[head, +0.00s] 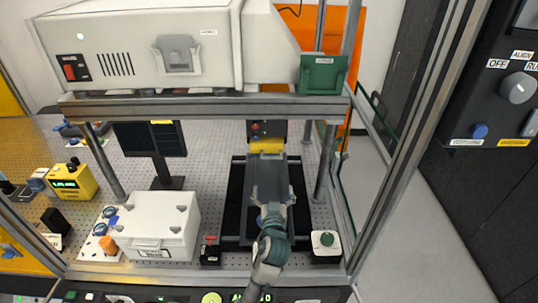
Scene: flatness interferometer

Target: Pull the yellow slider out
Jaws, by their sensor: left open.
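A yellow block (266,146), which looks like the yellow slider, sits under the raised cream housing, at the far end of a dark grey plate. My left gripper (273,193) is over the near part of that plate, its fingers spread and pointing away from me toward the yellow block. The gripper is open and empty, with a clear gap between its fingertips and the yellow block. My right gripper is not in the picture.
The cream housing (130,45) rests on a metal frame (200,108) above the perforated table. Metal posts flank the work area.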

